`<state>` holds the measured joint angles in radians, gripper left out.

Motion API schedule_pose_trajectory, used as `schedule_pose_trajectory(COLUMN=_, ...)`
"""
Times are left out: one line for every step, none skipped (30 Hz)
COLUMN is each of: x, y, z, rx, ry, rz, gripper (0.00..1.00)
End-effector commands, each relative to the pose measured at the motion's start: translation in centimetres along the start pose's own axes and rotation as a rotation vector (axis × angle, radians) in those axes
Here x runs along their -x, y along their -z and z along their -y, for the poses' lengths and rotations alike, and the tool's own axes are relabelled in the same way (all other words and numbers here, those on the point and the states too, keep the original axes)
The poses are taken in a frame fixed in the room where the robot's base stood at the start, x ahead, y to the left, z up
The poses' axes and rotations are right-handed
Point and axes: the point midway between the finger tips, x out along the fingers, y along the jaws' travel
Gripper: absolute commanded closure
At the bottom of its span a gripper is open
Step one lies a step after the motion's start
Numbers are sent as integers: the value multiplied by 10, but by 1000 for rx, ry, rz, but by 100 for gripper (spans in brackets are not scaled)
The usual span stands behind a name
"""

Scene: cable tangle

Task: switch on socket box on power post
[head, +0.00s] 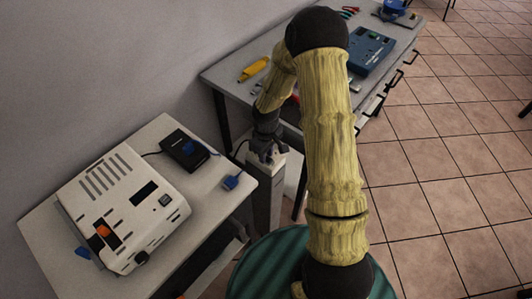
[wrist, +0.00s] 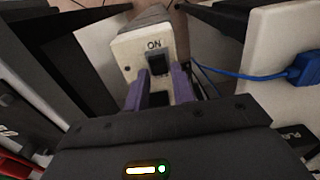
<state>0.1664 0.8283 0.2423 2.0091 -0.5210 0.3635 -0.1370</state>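The grey power post (head: 267,203) stands between the two tables in the head view. Its pale socket box (wrist: 127,47) is on top, with a dark rocker switch (wrist: 157,64) below the printed word ON in the wrist view. My gripper (head: 267,156) points down at the box. In the wrist view, the purple fingertips of my gripper (wrist: 161,80) are apart, one on each side just below the switch. A dark patch shows between the fingers; I cannot tell what it is. Whether the fingertips touch the box is not clear.
A white device (head: 125,208), a black box (head: 184,150) and a blue plug (head: 231,182) are on the left table. The back table holds a yellow tool (head: 254,69) and a blue case (head: 371,51). A blue cable (wrist: 240,74) runs beside the post.

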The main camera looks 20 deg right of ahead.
Motion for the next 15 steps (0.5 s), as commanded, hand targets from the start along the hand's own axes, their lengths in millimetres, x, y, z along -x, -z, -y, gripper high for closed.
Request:
schedule_pose_trajectory(x=0, y=0, z=0, rx=0, ry=0, rz=0, gripper=86)
schedule_pose_trajectory(x=0, y=0, z=0, rx=0, ry=0, rz=0, gripper=91)
schedule_pose_trajectory(x=0, y=0, z=0, rx=0, ry=0, rz=0, gripper=99)
schedule_pose_trajectory(x=0, y=0, z=0, rx=0, ry=0, rz=0, gripper=100)
schedule_pose_trajectory(x=0, y=0, z=0, rx=0, ry=0, rz=0, gripper=100)
schedule_pose_trajectory(x=0, y=0, z=0, rx=0, ry=0, rz=0, gripper=100)
schedule_pose_trajectory(x=0, y=0, z=0, rx=0, ry=0, rz=-1, gripper=100)
schedule_pose_trajectory(x=0, y=0, z=0, rx=0, ry=0, rz=-2, gripper=100)
schedule_pose_trajectory(x=0, y=0, z=0, rx=-1, ry=0, rz=-6, gripper=100)
schedule_pose_trajectory(x=0, y=-1, z=0, rx=-1, ry=0, rz=-10, gripper=100)
schedule_pose_trajectory(x=0, y=-1, z=0, rx=-1, ry=0, rz=-17, gripper=100)
schedule_pose_trajectory(x=0, y=-2, z=0, rx=-1, ry=1, rz=-28, gripper=100)
schedule_pose_trajectory(x=-1, y=-2, z=0, rx=-2, ry=1, rz=-38, gripper=100)
schedule_pose_trajectory(x=-1, y=-2, z=0, rx=-2, ry=1, rz=-52, gripper=100)
schedule_pose_trajectory(x=-1, y=-3, z=-1, rx=-2, ry=1, rz=-71, gripper=100)
